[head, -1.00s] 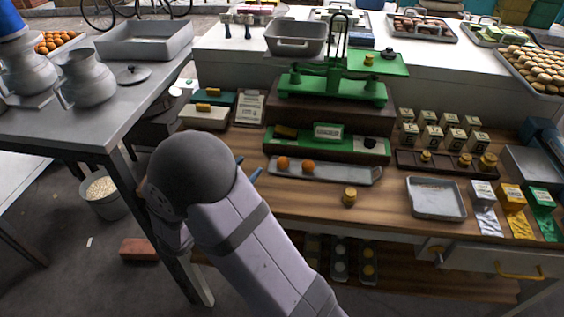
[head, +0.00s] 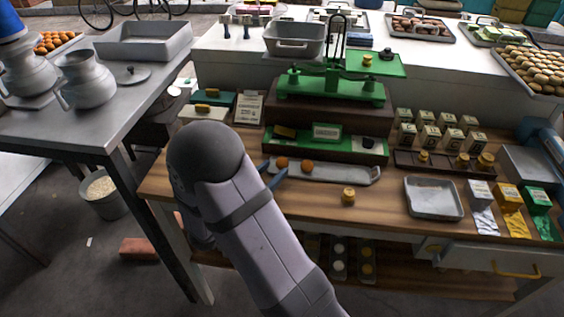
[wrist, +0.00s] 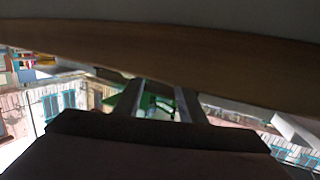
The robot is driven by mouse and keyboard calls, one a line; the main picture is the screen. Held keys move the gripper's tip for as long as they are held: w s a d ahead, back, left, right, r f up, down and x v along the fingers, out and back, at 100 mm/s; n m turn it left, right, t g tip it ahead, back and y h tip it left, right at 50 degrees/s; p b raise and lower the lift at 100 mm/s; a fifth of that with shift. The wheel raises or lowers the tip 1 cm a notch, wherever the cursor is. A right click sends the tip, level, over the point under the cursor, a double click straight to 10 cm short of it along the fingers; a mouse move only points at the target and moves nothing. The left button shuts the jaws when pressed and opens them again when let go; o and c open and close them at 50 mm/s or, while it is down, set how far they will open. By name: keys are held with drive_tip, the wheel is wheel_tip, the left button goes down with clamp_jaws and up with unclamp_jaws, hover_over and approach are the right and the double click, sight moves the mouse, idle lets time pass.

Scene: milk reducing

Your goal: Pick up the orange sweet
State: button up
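Two orange sweets, a left one (head: 281,163) and a right one (head: 307,168), lie on a long grey metal tray (head: 345,176) on the wooden counter. My gripper (head: 275,172) is at the tray's left end, its blue fingers close to the left sweet. The fingers are apart; I cannot tell whether they touch the sweet. In the wrist view the gripper (wrist: 158,103) also shows two separate fingers, with only a distant green shape between them. No sweet can be made out in that view. My forearm hides part of the counter.
A green scale (head: 330,90) stands behind the tray on a dark wooden block. Small cartons (head: 440,130) stand behind that tray. A grey table (head: 75,125) is at left.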

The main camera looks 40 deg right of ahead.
sight(279, 165)
drive_tip(key=shift+p+x, duration=0.4)
drive_tip(key=shift+x, duration=1.5)
drive_tip(key=c, duration=0.8)
drive_tip(key=shift+w+r, duration=0.1)
drive_tip(key=shift+r, duration=4.95)
